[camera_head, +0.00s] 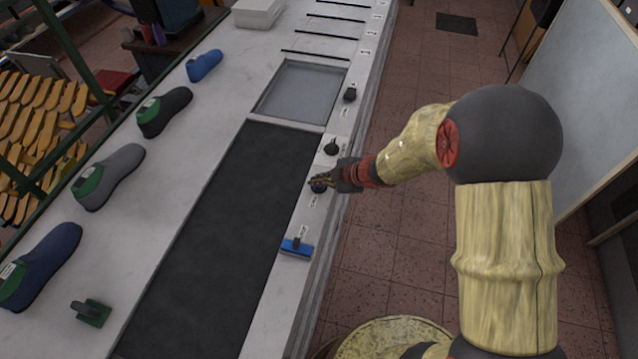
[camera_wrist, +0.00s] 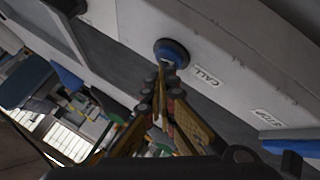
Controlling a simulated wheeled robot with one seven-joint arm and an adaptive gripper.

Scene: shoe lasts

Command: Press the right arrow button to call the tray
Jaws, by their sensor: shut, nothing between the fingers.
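A round blue button (camera_head: 318,187) sits on the pale rim of the bench, right of the dark belt, partly hidden by my gripper (camera_head: 314,182). In the wrist view the blue button (camera_wrist: 171,52) has a lighter centre and a label reading CALL beside it. My gripper (camera_wrist: 160,84) is shut and empty, its fingertips just in front of the button's lower edge. I cannot tell whether they touch it. No arrow mark is legible. A grey flat tray-like panel (camera_head: 300,90) lies at the belt's far end.
Dark knobs (camera_head: 331,147) and (camera_head: 350,94) stand farther along the rim. A blue block with a dark handle (camera_head: 296,247) is nearer. Several shoes on lasts (camera_head: 108,177) line the left side of the bench. The belt (camera_head: 215,235) is empty.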

